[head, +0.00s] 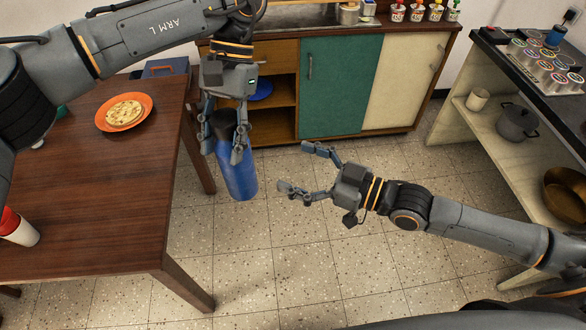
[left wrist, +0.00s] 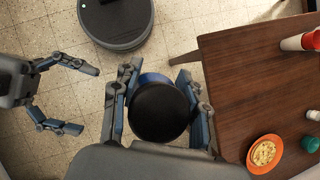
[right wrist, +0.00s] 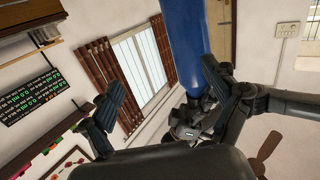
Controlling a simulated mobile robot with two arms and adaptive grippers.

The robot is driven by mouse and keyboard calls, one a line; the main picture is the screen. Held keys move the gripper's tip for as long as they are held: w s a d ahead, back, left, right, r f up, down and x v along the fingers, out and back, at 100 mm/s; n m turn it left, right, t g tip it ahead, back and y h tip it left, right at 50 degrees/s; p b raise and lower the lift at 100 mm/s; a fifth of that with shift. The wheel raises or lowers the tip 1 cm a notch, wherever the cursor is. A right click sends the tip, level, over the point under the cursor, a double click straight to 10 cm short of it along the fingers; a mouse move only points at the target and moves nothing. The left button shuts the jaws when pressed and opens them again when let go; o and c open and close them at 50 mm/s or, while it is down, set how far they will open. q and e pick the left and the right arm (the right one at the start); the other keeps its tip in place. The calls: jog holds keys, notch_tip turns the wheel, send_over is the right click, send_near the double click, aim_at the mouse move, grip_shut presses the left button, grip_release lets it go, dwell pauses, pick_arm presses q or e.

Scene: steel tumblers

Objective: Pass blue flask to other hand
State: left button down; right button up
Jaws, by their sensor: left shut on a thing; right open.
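The blue flask (head: 238,172) has a blue body and a dark cap. My left gripper (head: 222,150) is shut on it near the cap and holds it upright in the air, beside the table and over the floor. In the left wrist view the round dark cap (left wrist: 160,112) sits between the fingers of my left gripper (left wrist: 160,105). My right gripper (head: 297,172) is open and empty, to the right of the flask and apart from it, fingers pointing at it. In the right wrist view the flask's blue body (right wrist: 183,40) rises beyond the open fingers (right wrist: 160,95).
A wooden table (head: 110,200) on the left bears an orange plate (head: 146,100) with a flatbread and a red and white cup (head: 18,230). A cabinet (head: 340,85) stands behind. A dark-topped shelf unit (head: 510,70) is at right. The floor between is clear.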

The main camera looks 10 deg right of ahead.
jog(key=s+a+r+g+y, duration=0.1)
jog(key=s+a+r, duration=0.1)
jog(key=s+r, duration=0.2)
jog(key=x, duration=1.2)
jog(key=shift+r+n, duration=0.25)
jog(key=shift+n, duration=0.15)
jog(key=shift+s, duration=0.2)
jog(key=shift+c, duration=0.4)
jog(key=shift+a, duration=0.1)
jog(key=c, duration=1.4)
pick_arm(q)
jog(key=c, duration=0.6)
grip_release()
jog(key=shift+c, duration=0.2)
pick_arm(e)
jog(key=shift+r, duration=0.1)
jog(key=shift+c, duration=1.1)
